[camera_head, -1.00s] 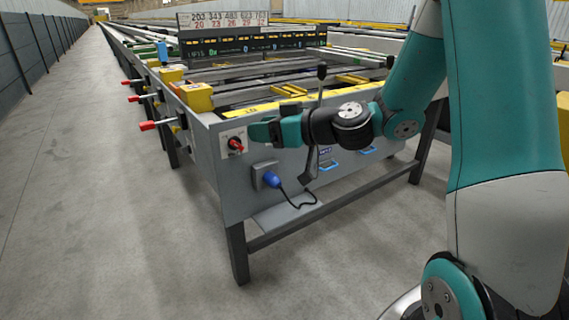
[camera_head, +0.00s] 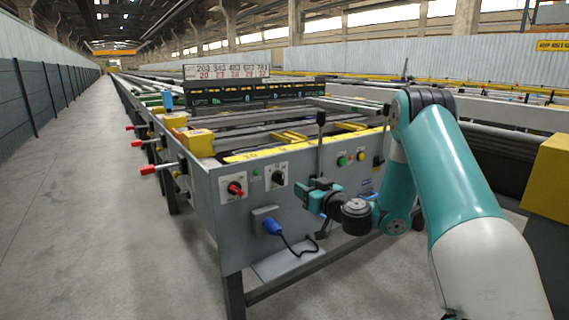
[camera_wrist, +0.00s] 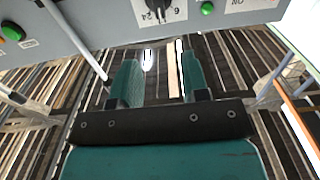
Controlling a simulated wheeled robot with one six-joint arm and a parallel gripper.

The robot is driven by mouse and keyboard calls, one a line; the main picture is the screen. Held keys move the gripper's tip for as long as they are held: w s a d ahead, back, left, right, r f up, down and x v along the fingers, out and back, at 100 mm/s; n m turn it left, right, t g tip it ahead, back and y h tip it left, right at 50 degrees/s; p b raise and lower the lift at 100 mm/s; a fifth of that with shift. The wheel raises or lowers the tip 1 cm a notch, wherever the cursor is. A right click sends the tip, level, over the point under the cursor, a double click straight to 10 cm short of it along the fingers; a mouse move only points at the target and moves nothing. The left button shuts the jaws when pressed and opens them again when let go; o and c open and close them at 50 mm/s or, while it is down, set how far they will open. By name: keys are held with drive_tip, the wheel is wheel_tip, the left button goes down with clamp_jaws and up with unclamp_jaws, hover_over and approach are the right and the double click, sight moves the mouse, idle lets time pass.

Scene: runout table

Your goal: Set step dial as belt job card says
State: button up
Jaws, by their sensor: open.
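A black dial (camera_head: 278,178) on a white plate sits on the grey end panel, right of a red rotary switch (camera_head: 235,189). The dial (camera_wrist: 160,14) also shows at the top edge of the wrist view, partly cut off, with figures like 24 and 6 beside its knob. I cannot tell its exact setting. My gripper (camera_head: 307,187) is open and empty, just right of and below the dial in the head view. Its two teal fingers (camera_wrist: 160,65) point toward the panel in the wrist view, apart from the dial. I cannot make out a belt job card.
A green button (camera_head: 341,160) and a yellow button (camera_head: 361,156) sit farther right. A blue plug (camera_head: 272,226) with a black cable is below the dial. A thin post with a black knob (camera_head: 321,118) rises near my gripper. A number board (camera_head: 227,72) stands behind. The left aisle is clear.

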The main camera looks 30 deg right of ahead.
sight(283, 174)
drive_tip(key=w+p, duration=0.2)
drive_tip(key=w, duration=0.9)
drive_tip(key=shift+w+a+p, duration=0.1)
drive_tip(key=shift+a+p, duration=0.1)
drive_tip(key=shift+p, duration=0.1)
clamp_jaws()
